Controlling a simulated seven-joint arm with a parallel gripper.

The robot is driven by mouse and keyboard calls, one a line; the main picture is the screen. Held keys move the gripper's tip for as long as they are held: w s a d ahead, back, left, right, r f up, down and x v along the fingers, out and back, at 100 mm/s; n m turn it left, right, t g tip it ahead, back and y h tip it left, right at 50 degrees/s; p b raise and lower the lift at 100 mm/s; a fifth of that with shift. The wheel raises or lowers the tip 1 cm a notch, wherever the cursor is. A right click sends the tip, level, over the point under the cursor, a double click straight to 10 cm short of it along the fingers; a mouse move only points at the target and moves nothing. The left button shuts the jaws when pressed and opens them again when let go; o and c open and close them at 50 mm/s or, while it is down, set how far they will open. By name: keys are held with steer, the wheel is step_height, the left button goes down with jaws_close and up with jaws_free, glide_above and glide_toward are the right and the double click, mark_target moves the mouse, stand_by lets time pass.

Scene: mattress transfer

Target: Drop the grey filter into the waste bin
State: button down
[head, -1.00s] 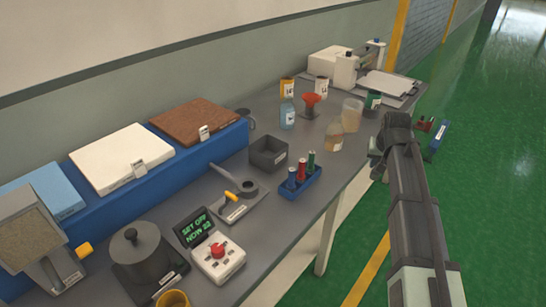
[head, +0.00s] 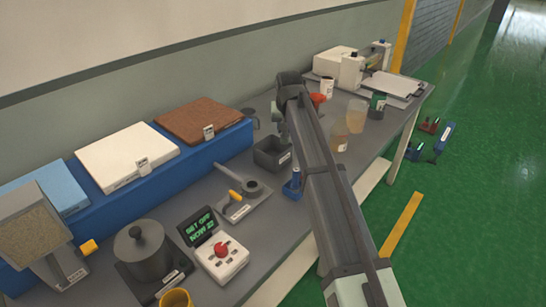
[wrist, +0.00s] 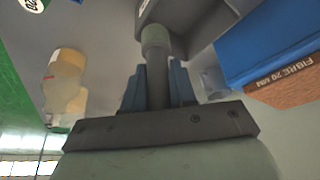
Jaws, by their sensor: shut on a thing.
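The waste bin, taken as the dark grey open box with a white label (head: 268,155), stands mid-bench in the head view. My gripper (wrist: 157,88) is shut on a small grey-green cylinder, taken as the grey filter (wrist: 155,45), upright between the two fingers in the wrist view. In the head view my gripper (head: 279,118) is above the bench behind the bin, partly hidden by my arm. A grey box-like shape, probably the bin (wrist: 205,22), appears beyond the filter in the wrist view. I cannot tell whether the filter is over its opening.
The blue platform (head: 225,146) with foam slabs runs along the wall. A beaker (head: 356,117), amber bottle (head: 339,137) and dark jar (head: 377,105) stand to the right.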

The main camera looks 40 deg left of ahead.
steer(key=shift+s+a+f, duration=0.25)
steer(key=shift+a+f, duration=0.15)
steer(key=shift+f, duration=0.5)
steer(key=shift+s+a+f, duration=0.25)
steer(key=shift+a+f, duration=0.15)
steer(key=shift+f, duration=0.55)
steer(key=shift+s+a+f, duration=0.25)
steer(key=shift+a+f, duration=0.15)
steer(key=shift+f, duration=0.5)
steer(key=c, duration=0.8)
jaws_free()
steer(key=v, duration=1.3)
steer(key=shift+s+d+r, duration=0.1)
steer(key=shift+d+r, duration=0.15)
steer(key=shift+r, duration=0.05)
